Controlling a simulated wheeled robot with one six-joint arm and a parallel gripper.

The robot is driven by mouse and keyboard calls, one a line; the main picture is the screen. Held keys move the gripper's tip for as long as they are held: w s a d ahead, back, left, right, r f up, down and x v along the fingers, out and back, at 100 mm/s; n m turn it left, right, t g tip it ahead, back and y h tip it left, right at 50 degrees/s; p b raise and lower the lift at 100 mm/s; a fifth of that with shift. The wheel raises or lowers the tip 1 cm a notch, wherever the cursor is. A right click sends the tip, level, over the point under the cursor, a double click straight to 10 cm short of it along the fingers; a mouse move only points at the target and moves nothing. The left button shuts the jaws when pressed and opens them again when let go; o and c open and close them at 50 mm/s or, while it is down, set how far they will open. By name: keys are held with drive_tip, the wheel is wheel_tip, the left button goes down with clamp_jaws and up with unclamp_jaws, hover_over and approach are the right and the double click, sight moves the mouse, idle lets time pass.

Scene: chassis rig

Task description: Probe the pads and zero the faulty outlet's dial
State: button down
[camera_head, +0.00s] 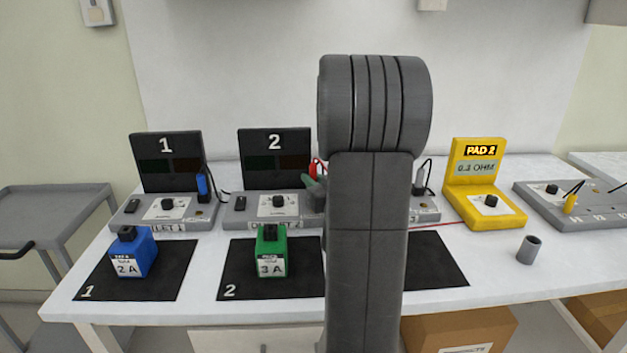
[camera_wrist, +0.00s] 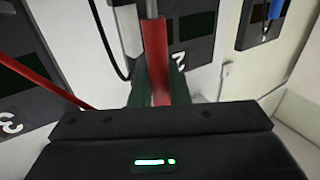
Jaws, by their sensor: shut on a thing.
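My gripper (camera_wrist: 157,90) is shut on a red probe (camera_wrist: 156,55); the probe's red tip also shows beside my arm in the head view (camera_head: 316,168), near the right side of outlet 2 (camera_head: 240,213). I cannot tell whether its tip touches a pad. The yellow meter (camera_head: 508,212) shows PAD 2 and a small ohm reading, its first digits hard to read. Outlet 1 (camera_head: 125,215) and outlet 2 have dials, outlet 1's (camera_head: 168,203) and outlet 2's (camera_head: 279,200). Outlet 3 (camera_head: 428,213) is mostly hidden behind my arm.
A blue 2 A block (camera_head: 133,257) stands on mat 1 (camera_head: 175,285). A green 3 A block (camera_head: 272,252) stands on mat 2 (camera_head: 305,285). A grey cup (camera_head: 529,250) stands at the right. A grey strip with a yellow plug (camera_head: 571,203) lies beyond the meter. A red cable trails across the table.

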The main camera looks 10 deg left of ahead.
sight(314, 164)
drive_tip(key=shift+f, duration=0.2)
drive_tip(key=shift+r+p, duration=2.25)
drive_tip(key=shift+r, duration=1.4)
drive_tip(key=shift+w, duration=0.1)
idle(0.5)
